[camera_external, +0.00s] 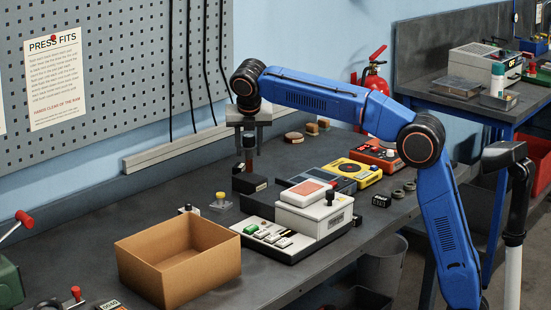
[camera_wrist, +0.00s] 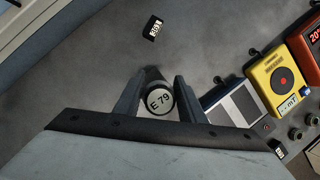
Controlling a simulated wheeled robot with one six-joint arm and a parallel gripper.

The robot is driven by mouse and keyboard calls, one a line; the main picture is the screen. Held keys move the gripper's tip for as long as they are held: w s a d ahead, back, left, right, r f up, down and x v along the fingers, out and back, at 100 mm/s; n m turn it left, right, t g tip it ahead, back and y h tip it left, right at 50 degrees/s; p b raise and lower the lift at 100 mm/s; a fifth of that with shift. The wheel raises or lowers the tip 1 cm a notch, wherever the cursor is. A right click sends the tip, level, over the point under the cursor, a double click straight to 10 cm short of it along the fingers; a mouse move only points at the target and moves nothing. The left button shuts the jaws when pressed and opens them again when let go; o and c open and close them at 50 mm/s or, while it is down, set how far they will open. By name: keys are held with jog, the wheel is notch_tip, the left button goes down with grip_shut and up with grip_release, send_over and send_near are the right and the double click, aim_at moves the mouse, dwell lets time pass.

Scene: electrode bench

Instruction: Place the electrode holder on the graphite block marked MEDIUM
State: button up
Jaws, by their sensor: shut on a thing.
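My gripper (camera_external: 249,133) points down over the back of the bench. It is shut on an upright cylinder with a dark upper part and a brownish lower part, apparently the electrode holder (camera_external: 249,152). In the wrist view its round pale end reads "E 79" (camera_wrist: 160,100), between the two fingers (camera_wrist: 158,97). A low dark block (camera_external: 249,183) with a small pale label lies just below the held cylinder; I cannot tell whether they touch. No label reading MEDIUM is legible in either view, so I cannot tell which block is the marked one.
A grey and white device with a red-topped box (camera_external: 312,212) stands in front. An open cardboard box (camera_external: 180,258) is at front left. A yellow device (camera_external: 352,172) and a red device (camera_external: 376,153) stand at right. Bare bench (camera_wrist: 75,85) shows left of the fingers in the wrist view.

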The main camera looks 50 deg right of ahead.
jog(key=shift+f, duration=1.05)
jog(key=shift+f, duration=0.1)
jog(key=o, duration=1.2)
jog(key=v, duration=1.1)
jog(key=shift+s+r, duration=0.1)
jog(key=shift+r, duration=0.25)
jog(key=shift+s+a+r, duration=0.1)
jog(key=shift+r, duration=0.1)
